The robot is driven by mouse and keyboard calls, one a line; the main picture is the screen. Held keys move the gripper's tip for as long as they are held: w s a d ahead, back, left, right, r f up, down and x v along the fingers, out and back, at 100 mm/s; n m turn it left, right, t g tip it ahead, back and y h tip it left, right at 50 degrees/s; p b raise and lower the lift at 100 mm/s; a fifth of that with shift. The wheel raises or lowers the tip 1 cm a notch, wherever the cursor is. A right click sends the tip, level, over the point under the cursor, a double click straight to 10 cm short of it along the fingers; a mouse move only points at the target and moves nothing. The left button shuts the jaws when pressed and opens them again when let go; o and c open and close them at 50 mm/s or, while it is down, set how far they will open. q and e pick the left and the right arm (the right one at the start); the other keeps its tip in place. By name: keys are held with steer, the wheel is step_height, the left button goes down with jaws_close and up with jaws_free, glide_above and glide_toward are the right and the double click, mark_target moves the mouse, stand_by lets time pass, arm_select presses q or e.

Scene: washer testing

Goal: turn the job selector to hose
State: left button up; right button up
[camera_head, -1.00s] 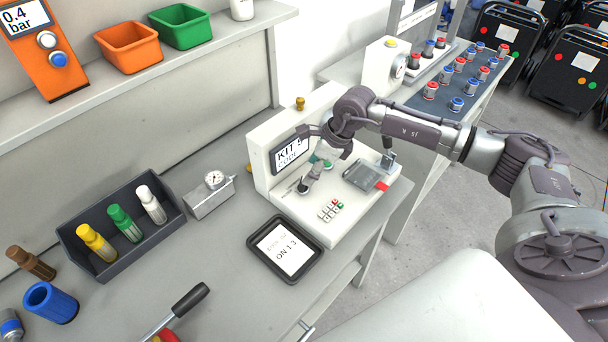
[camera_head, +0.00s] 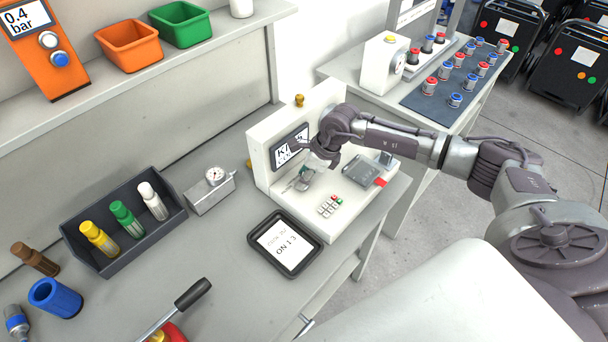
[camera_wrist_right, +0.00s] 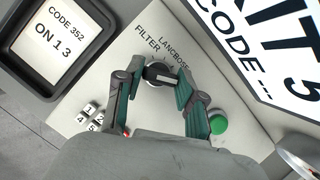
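The job selector (camera_wrist_right: 157,73) is a small dark knob on the pale sloping panel of the test unit (camera_head: 335,222). Labels reading FILTER and LANC, plus one that looks like ROSE, curve beside it in the right wrist view. The knob's pointer direction is hard to read, and no HOSE label can be made out. My right gripper (camera_wrist_right: 160,75) has its two teal-padded fingers on either side of the knob; it also shows over the panel in the head view (camera_head: 302,181). Whether the pads press on the knob is unclear. My left gripper is out of view.
A green button (camera_wrist_right: 218,124) sits close to the right finger, and a keypad (camera_wrist_right: 90,117) lies left of the gripper. A KIT 5 display (camera_head: 288,147) stands behind the panel.

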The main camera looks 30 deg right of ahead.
steer(key=shift+c, duration=0.9)
steer(key=shift+w+f+n+b, duration=0.15)
steer(key=shift+n+b, duration=0.25)
steer(key=shift+b, duration=0.3)
steer(key=n+g+b, duration=0.1)
steer(key=n+b, duration=0.1)
steer(key=b, duration=0.1)
steer(key=n+y+b, duration=0.1)
steer(key=n+b, duration=0.1)
steer(key=b, duration=0.2)
steer(key=shift+w+n+g, duration=0.1)
steer(key=shift+n+g, duration=0.3)
steer(key=shift+n+g+b, duration=0.4)
steer(key=shift+n+b, duration=0.8)
steer(key=shift+r, duration=0.2)
steer(key=o, duration=1.1)
steer(key=shift+o, duration=0.2)
